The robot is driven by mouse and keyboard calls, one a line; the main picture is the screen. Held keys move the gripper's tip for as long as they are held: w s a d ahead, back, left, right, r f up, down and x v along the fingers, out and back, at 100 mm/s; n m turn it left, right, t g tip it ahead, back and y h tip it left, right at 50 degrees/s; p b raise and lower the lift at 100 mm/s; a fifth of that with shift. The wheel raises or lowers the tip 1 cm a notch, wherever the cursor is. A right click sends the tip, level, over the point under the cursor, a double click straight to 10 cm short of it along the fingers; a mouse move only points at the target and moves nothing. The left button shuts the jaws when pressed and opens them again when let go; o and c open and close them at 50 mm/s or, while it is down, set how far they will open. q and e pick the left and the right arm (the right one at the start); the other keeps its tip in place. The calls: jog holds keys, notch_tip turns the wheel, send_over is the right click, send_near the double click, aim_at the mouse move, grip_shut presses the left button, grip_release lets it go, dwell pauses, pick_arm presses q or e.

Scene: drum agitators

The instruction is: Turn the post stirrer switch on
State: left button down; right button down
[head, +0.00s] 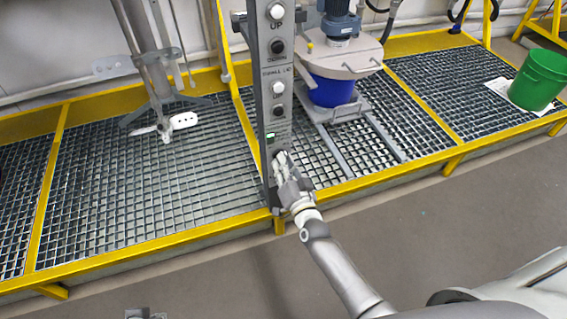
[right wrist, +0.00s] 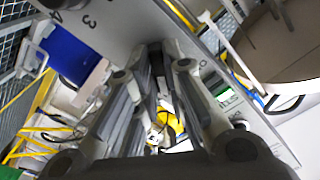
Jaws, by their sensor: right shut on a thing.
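The grey control post (head: 276,95) stands upright at the front of the grated platform, with several round buttons and knobs on its face. A small green-lit part (head: 270,136) shows low on the post, and a green-lit label shows in the right wrist view (right wrist: 229,98). My right gripper (head: 282,160) is at the lower part of the post face, just below the green light. Its fingers (right wrist: 155,85) are closed together against the panel, shut on the switch there, which they hide. A grey part at the bottom edge (head: 145,314) looks like my left gripper, mostly cut off.
A blue drum (head: 332,90) with a grey lid stands behind the post on the right. A metal stand (head: 160,80) is on the left. A yellow rail (head: 130,243) edges the platform. A green bucket (head: 538,80) stands at far right. The front floor is clear.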

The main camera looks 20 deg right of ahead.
pick_arm(q)
jog(key=shift+f, duration=0.4)
pick_arm(e)
jog(key=shift+m, duration=0.6)
pick_arm(q)
jog(key=shift+w+r, duration=0.15)
jog(key=shift+w, duration=0.15)
pick_arm(e)
jog(key=c, duration=1.5)
grip_release()
pick_arm(q)
jog(key=shift+s, duration=0.1)
pick_arm(e)
jog(key=s, duration=1.2)
jog(key=shift+d, duration=0.2)
